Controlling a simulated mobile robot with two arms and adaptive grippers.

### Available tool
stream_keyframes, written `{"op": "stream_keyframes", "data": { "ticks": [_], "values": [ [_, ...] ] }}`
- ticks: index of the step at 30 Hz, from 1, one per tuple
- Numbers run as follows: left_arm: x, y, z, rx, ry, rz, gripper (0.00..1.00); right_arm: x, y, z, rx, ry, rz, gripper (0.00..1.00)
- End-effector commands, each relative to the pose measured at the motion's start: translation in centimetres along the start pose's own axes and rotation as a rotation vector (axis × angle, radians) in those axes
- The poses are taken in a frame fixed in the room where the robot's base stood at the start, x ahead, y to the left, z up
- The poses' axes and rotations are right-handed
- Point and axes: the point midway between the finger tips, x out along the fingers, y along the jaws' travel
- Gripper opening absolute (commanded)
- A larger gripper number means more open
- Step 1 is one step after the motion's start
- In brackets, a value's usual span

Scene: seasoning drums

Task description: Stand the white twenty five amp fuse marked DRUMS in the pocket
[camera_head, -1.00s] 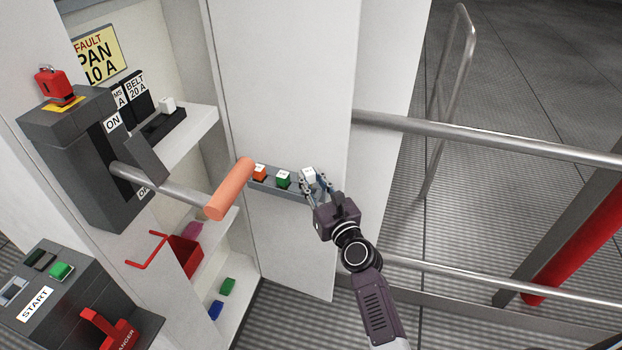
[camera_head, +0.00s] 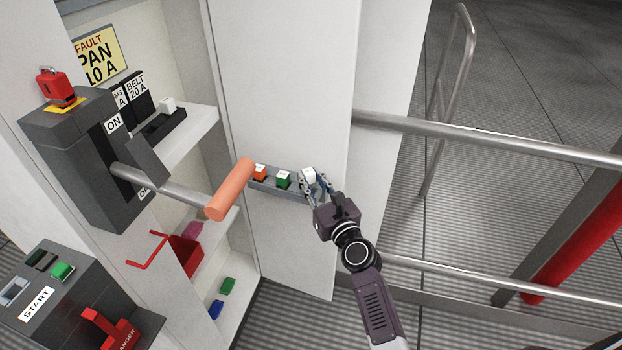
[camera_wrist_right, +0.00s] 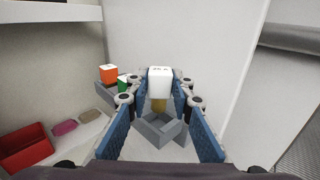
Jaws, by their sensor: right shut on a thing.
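A white fuse (camera_head: 308,174) is between the fingers of my right gripper (camera_head: 315,184), at the right end of a grey rack (camera_head: 292,191) on the white door. In the right wrist view the white fuse (camera_wrist_right: 159,82) stands upright between the blue pads, and a brownish lower part shows under its white cap. My right gripper (camera_wrist_right: 160,105) is shut on it. An open-topped grey pocket (camera_wrist_right: 178,134) shows just below and in front of the fuse. Whether the fuse's foot touches the rack I cannot tell. The marking is too small to read. My left gripper is not in view.
An orange fuse (camera_head: 260,171) and a green fuse (camera_head: 283,179) stand in the rack to the left. An orange-handled lever (camera_head: 230,188) juts out close by. In the cabinet, a black holder (camera_head: 160,127) has a white block (camera_head: 167,104) beside it. A metal rail (camera_head: 480,137) runs at right.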

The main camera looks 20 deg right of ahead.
Motion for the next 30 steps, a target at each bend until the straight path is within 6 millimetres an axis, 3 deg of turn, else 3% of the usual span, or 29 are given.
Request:
{"op": "stream_keyframes", "data": {
  "ticks": [30],
  "values": [
    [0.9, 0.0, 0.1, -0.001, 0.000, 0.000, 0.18, 0.0, 0.0, -1.2, -0.001, 0.000, 0.000, 0.00]
  ]
}}
